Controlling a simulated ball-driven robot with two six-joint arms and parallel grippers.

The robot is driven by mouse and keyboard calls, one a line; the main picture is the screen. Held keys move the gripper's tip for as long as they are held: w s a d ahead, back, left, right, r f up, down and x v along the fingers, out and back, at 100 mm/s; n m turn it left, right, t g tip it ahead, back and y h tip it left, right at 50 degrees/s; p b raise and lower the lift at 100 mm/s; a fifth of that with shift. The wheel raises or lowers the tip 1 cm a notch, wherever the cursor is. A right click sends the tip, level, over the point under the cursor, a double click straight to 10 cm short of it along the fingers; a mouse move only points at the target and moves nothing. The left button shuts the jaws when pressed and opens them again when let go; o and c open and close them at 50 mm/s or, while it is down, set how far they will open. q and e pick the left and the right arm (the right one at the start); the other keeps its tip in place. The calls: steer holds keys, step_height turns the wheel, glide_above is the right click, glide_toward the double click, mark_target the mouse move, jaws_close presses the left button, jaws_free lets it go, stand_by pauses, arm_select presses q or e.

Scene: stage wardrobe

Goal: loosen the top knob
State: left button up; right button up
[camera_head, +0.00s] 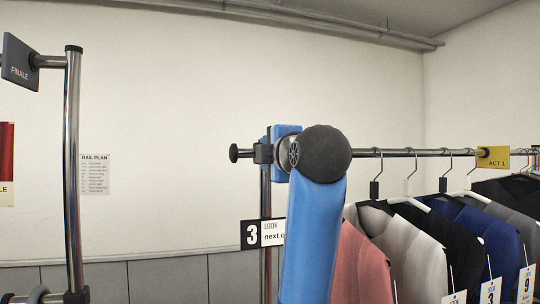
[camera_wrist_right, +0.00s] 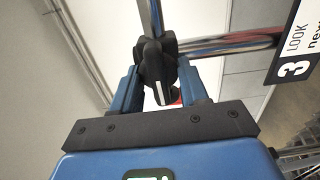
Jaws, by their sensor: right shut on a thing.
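The top knob (camera_wrist_right: 154,68) is black with a white line on it, at the middle of the right wrist view, in front of the joint where the chrome rail and upright meet. My right gripper (camera_wrist_right: 158,84) is shut on it, one blue finger on each side. In the head view the black rail joint (camera_head: 263,153) shows at the top of the upright. The blue of my right gripper (camera_head: 281,135) shows just beside it, mostly hidden behind my dark round wrist joint, and the knob is hidden there. My left gripper is in neither view.
Clothes on hangers (camera_head: 410,240) hang from the chrome rail (camera_head: 400,153) close to the right of my arm. A "3 LOOK" sign (camera_head: 262,234) sits low on the upright. Another rack post (camera_head: 72,170) with a FINALE sign (camera_head: 19,61) stands left.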

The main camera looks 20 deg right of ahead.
stand_by(0.3)
steer(key=o, duration=1)
steer(key=shift+w, duration=0.1)
steer(key=s+b, duration=1)
steer(key=b, duration=0.4)
steer(key=shift+s+d, duration=0.15)
steer(key=shift+s, duration=0.25)
steer(key=shift+f, duration=0.1)
